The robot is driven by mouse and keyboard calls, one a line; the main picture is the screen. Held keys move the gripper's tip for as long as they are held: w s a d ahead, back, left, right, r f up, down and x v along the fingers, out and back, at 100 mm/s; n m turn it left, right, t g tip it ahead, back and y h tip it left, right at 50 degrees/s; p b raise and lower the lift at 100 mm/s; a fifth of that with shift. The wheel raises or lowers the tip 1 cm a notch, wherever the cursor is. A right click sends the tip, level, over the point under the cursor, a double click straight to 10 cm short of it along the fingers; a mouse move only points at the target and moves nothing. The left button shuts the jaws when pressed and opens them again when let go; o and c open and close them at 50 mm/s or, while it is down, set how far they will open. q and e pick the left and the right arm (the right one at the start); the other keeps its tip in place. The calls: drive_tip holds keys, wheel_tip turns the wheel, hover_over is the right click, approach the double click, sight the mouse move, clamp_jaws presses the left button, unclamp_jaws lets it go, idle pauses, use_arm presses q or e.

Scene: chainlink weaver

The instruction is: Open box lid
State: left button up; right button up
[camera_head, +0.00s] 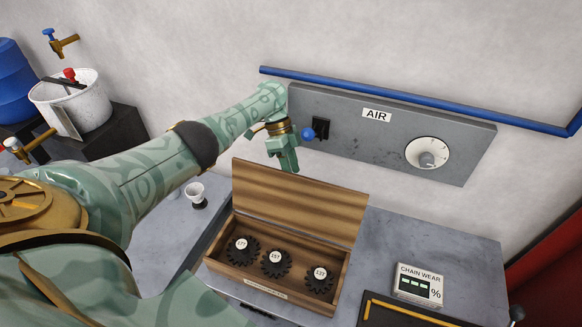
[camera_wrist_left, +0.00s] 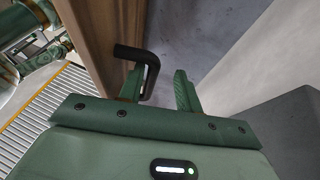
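The wooden box (camera_head: 338,285) stands on the grey bench with its lid (camera_head: 300,200) raised, tilted up along the far edge. Several dark gears lie inside, in plain view. My left gripper (camera_head: 288,163) is just above and behind the lid's upper edge, fingers pointing down. In the left wrist view its two fingers (camera_wrist_left: 163,85) are apart. A black bent handle (camera_wrist_left: 140,56) sticks out from the brown wood of the lid (camera_wrist_left: 92,35) and its end lies beside the left finger. Whether they touch, I cannot tell. My right gripper is out of view.
A grey panel marked AIR (camera_head: 345,125) with a blue lever and white dial is on the wall close right of my gripper. A small white cup (camera_head: 195,190) stands left of the box. A chain wear display (camera_head: 418,284) stands at right.

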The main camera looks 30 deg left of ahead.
use_arm(q)
drive_tip(key=b+v, duration=0.1)
drive_tip(key=v, duration=1.5)
drive_tip(key=shift+a+b, duration=0.2)
drive_tip(key=shift+b, duration=0.15)
drive_tip(key=shift+w+r, duration=0.1)
drive_tip(key=shift+w, duration=0.05)
